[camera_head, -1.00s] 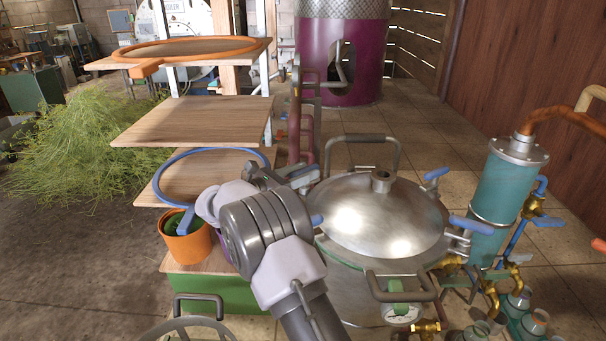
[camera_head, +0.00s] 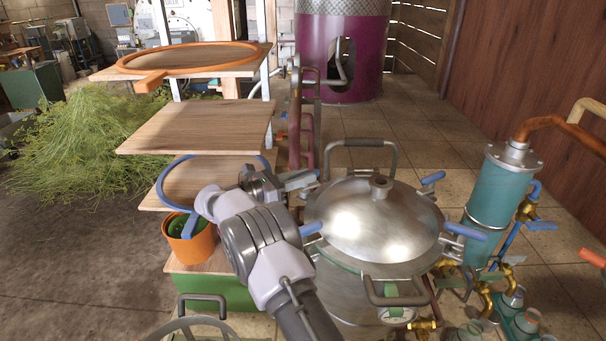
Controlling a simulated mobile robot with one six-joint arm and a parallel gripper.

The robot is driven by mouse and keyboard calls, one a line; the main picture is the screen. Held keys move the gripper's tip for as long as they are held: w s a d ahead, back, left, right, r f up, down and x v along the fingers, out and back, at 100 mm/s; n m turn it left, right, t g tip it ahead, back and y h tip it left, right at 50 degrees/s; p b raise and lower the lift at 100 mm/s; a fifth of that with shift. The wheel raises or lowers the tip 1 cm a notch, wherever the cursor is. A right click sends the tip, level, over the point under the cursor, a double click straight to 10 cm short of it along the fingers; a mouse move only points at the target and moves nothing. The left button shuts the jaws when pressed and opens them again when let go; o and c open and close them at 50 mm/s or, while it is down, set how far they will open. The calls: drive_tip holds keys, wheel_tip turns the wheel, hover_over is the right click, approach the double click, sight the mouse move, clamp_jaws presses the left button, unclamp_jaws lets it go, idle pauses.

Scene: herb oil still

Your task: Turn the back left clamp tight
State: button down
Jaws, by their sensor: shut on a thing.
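The still pot has a domed metal lid (camera_head: 375,220) with a small knob on top. Blue-handled clamps sit around its rim: the back right clamp (camera_head: 433,178), the front right clamp (camera_head: 465,232) and the front left clamp (camera_head: 312,228). My gripper (camera_head: 298,181) is at the back left of the rim, shut on the back left clamp. That clamp is mostly hidden by the jaws, and how tight it is cannot be seen.
Wooden shelves (camera_head: 195,127) with an orange hoop (camera_head: 188,57) and a blue hoop (camera_head: 163,185) stand left of the pot. An orange bucket (camera_head: 190,246) is below them. A teal cylinder (camera_head: 497,190) with pipes stands at right.

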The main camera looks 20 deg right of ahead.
drive_tip(key=c, duration=1.3)
unclamp_jaws()
drive_tip(key=shift+f+b, duration=0.15)
drive_tip(key=shift+b, duration=0.25)
